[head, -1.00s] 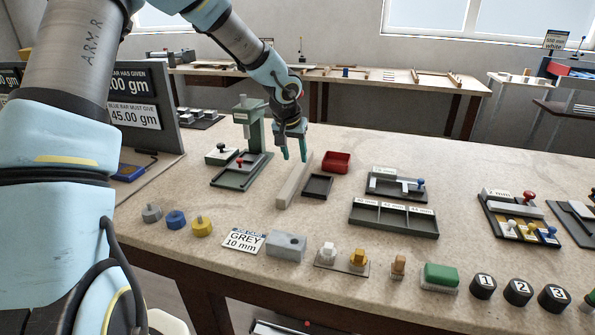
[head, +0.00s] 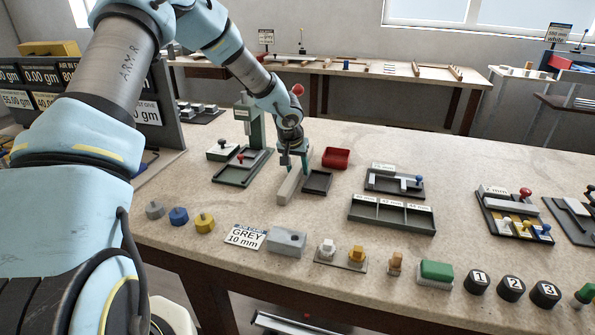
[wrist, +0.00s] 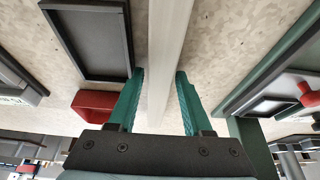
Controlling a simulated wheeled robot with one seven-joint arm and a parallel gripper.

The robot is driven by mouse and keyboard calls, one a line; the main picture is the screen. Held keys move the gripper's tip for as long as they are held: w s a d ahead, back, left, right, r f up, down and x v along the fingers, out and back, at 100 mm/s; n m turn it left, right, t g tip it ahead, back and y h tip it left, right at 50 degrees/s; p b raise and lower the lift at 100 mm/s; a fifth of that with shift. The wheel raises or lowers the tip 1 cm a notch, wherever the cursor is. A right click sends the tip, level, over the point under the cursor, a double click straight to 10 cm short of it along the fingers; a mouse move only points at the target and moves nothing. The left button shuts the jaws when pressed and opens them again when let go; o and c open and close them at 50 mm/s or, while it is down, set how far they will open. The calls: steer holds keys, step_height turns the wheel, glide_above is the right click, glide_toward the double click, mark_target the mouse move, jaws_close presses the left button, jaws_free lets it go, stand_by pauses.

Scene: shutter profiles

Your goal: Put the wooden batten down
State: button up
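A long pale bar, which looks like the batten (head: 289,187), lies on the bench between the green press stand and a small dark tray. In the head view my gripper (head: 293,160) is down over the bar's far part and hides some of it. In the wrist view my gripper (wrist: 161,75) has its two green fingers apart. The bar (wrist: 168,40) runs lengthwise between them, with narrow gaps at the sides. The bar looks flat on the bench. The head view does not show clearly whether the fingertips touch it.
Close on the right are a small dark tray (head: 318,182) and a red bin (head: 336,157). The green press stand (head: 246,125) and its base are on the left. A three-compartment tray (head: 392,214) stands further right. A grey block (head: 287,241) lies nearer the front edge.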

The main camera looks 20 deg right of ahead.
jaws_close()
steer(key=shift+r, duration=0.1)
stand_by(0.4)
